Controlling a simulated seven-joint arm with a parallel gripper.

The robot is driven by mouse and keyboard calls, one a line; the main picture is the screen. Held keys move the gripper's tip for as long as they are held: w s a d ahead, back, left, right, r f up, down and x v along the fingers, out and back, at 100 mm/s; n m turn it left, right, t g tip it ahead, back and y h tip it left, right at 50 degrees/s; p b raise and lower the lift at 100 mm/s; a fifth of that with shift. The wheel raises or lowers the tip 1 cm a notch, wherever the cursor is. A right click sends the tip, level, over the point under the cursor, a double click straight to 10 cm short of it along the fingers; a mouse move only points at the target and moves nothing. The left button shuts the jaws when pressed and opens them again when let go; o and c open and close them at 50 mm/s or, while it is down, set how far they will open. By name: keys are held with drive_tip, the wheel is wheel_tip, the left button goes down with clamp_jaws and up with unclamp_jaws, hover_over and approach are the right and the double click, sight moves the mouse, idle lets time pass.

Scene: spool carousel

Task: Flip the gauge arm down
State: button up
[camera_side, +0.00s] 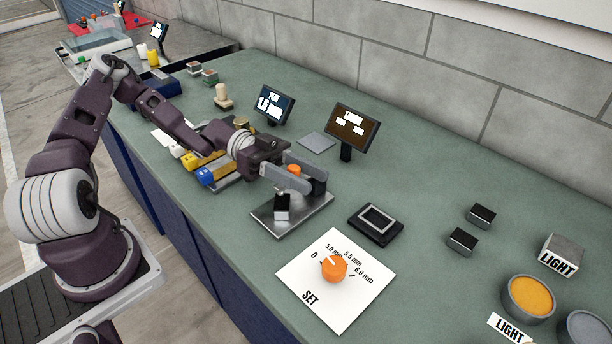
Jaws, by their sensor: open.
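The gauge stands on a bare metal plate (305,222) in the middle of the bench. A small block with a dark face (282,207) sits at the plate's left side. An orange part (294,170) shows between the fingers of my gripper (309,180), which is open over the back of the plate. A dark block (319,187) is close by the fingertips. The fingers hide much of the gauge, so I cannot tell the gauge arm's exact tilt or whether a finger touches it.
A black framed pad (376,224) is right of the plate. Two small screens (273,103) (351,128) stand behind. The right-hand bench has free room.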

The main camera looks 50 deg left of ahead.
wheel_tip(320, 180, up, 10)
drive_tip(key=shift+c, duration=1.4)
drive_tip(key=shift+w+d+f+n+g, duration=0.2)
drive_tip(key=shift+f+n+g, duration=0.1)
drive_tip(key=shift+n, duration=0.1)
drive_tip(key=c, duration=0.4)
drive_tip(key=n+g+y, duration=0.1)
drive_tip(key=n, duration=0.1)
drive_tip(key=w+d+f+n+g+y, duration=0.1)
drive_tip(key=n+g, duration=0.1)
drive_tip(key=f+n+g+y, duration=0.1)
drive_tip(key=n, duration=0.1)
drive_tip(key=shift+w+d+f+g, duration=0.15)
drive_tip(key=shift+w+d+g, duration=0.1)
drive_tip(key=shift+g, duration=0.15)
clamp_jaws()
drive_tip(key=n+y, duration=1.4)
drive_tip(key=n, duration=1)
approach(293, 167)
drive_tip(key=shift+g, duration=0.4)
drive_tip(key=x, duration=0.6)
drive_tip(key=shift+w+d+f, duration=0.1)
drive_tip(key=shift+w+f, duration=0.1)
drive_tip(key=shift+f, duration=0.25)
